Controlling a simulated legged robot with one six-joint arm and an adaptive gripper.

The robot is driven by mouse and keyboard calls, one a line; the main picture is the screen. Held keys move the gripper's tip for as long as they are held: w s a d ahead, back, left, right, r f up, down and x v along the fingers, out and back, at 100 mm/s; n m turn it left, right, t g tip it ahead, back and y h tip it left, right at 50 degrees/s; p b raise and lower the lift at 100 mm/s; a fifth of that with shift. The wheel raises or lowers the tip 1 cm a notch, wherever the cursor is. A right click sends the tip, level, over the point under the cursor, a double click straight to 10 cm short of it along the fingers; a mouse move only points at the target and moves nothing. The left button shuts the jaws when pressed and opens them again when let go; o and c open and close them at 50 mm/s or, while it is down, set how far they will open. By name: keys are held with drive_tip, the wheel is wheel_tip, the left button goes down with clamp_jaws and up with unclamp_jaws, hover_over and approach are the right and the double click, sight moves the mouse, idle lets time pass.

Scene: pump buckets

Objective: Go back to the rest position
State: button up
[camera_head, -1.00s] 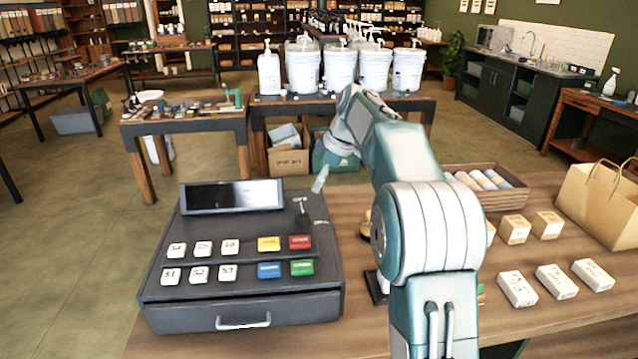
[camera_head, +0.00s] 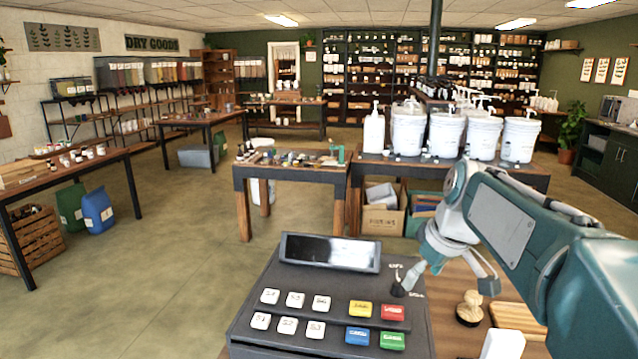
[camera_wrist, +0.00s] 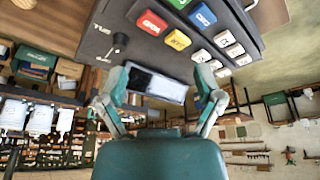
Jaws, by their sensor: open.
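My gripper (camera_head: 444,284) hangs at the end of my teal and white arm in the head view, fingers spread, with nothing seen between them. It is in front of the cash register's right side, above the counter; its exact height is unclear. The dark cash register (camera_head: 330,315) has a tilted screen, white keys and yellow, red, blue and green keys. In the wrist view the register (camera_wrist: 135,42) shows upside down beyond my open fingers (camera_wrist: 165,82), its screen between them. A small key or lever stands at the register's back right corner.
A round wooden stamp-like thing (camera_head: 469,308) and a white block (camera_head: 502,345) are on the counter beside the register. Beyond, white pump buckets (camera_head: 446,134) stand on a table with a cardboard box (camera_head: 383,220) beneath. Open floor (camera_head: 180,265) lies to the left.

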drive_tip(key=s+a+f+m+t+h, duration=0.1)
drive_tip(key=s+f+m, duration=0.2)
drive_tip(key=s, duration=0.8)
drive_tip(key=s+a+f+m+t+h, duration=0.1)
drive_tip(key=s+f+m, duration=0.2)
drive_tip(key=s, duration=0.8)
wheel_tip(320, 180, down, 3)
drive_tip(key=shift+a+r, duration=0.15)
drive_tip(key=shift+a, duration=0.1)
drive_tip(key=c, duration=0.4)
